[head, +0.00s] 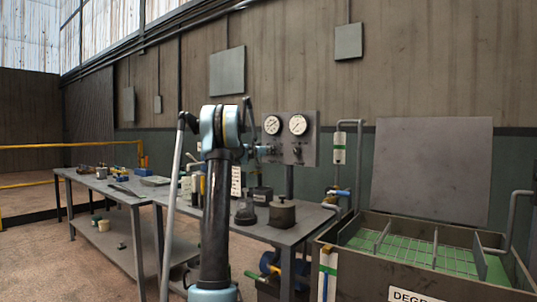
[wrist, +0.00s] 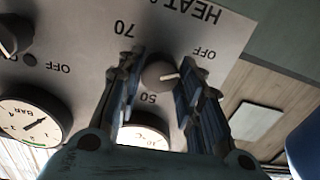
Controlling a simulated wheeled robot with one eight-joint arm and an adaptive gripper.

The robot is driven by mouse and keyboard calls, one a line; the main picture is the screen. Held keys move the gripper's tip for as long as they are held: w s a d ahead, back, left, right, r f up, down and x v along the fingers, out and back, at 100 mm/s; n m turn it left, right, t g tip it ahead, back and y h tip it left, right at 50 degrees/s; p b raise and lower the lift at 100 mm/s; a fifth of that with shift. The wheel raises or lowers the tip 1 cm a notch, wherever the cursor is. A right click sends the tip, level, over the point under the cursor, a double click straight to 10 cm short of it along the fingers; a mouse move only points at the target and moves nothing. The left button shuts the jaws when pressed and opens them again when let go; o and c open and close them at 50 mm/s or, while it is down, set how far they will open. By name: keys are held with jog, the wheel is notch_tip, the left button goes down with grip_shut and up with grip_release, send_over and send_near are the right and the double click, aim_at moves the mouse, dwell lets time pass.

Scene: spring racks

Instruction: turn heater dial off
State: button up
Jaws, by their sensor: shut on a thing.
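The heater dial (wrist: 158,75) is a dark round knob with a pale pointer line, on a grey panel (wrist: 85,60) in the wrist view. It sits between the two fingers of my gripper (wrist: 160,88), which are shut on it. The pointer points to the right in the picture, towards the right finger and roughly below the OFF mark (wrist: 205,53). The 70 mark is at the dial's upper left and the 50 mark just below it. In the head view my gripper (head: 266,150) reaches the panel's left part; the dial is hidden there.
A second dark knob (wrist: 14,35) with its own OFF mark and a pressure gauge (wrist: 32,122) share the panel. In the head view, a workbench (head: 290,232) with pots stands below the panel. A degreasing tank (head: 340,262) stands at right.

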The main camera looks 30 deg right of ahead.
jog(key=shift+w+a, duration=0.2)
jog(key=shift+w, duration=0.05)
jog(key=o, duration=1.1)
jog(key=shift+c, duration=0.2)
jog(key=shift+d, duration=0.1)
jog(key=shift+s, duration=0.1)
jog(key=v, duration=1.2)
jog(key=shift+f, duration=0.1)
